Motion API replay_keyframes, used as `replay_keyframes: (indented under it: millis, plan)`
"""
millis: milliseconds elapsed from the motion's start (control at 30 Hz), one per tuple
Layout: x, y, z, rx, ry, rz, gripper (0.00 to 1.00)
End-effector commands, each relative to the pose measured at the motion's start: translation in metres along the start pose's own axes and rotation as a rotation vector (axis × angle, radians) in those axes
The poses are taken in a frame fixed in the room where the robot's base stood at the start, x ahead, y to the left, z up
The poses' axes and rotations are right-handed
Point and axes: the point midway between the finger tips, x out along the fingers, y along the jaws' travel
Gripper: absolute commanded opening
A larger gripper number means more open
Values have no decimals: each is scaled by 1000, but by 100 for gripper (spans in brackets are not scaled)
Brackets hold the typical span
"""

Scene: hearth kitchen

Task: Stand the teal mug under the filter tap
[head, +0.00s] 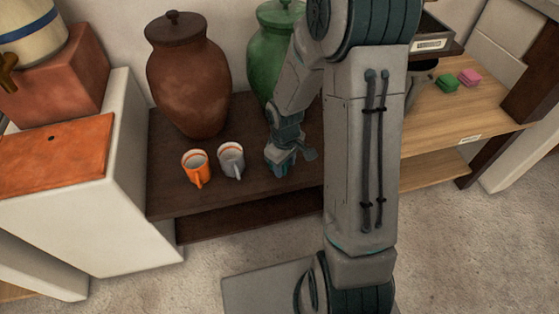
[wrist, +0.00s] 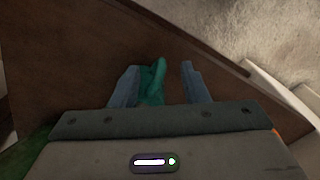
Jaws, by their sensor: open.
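My gripper (wrist: 160,84) is open, with its two fingers apart and a teal object, seemingly the teal mug (wrist: 152,82), between them, closer to the left finger. Whether either finger touches it I cannot tell. In the head view my gripper (head: 287,158) is low over the dark wooden shelf top (head: 235,192), right of the grey mug, and the teal mug cannot be made out there. The filter tap (head: 8,78) is a brass spout at the far left edge, on a cream vessel (head: 30,35) with a blue band, partly cut off by the frame.
An orange mug (head: 196,167) and a grey mug (head: 231,160) stand left of my gripper. A tall brown jar (head: 188,80) and a green jar (head: 268,45) stand behind. A terracotta block (head: 70,75) supports the vessel.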

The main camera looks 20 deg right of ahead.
Motion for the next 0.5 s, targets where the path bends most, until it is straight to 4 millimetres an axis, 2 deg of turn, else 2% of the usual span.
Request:
replay_keyframes:
  millis: [33,200,433,467,500]
  plan:
    - [13,0,1,1,-3,-2,41]
    - [35,1,2,-1,-2,-1,41]
    - [35,1,2,0,0,0,41]
    - [34,1,2,0,0,-1,38]
    - [34,1,2,0,0,-1,27]
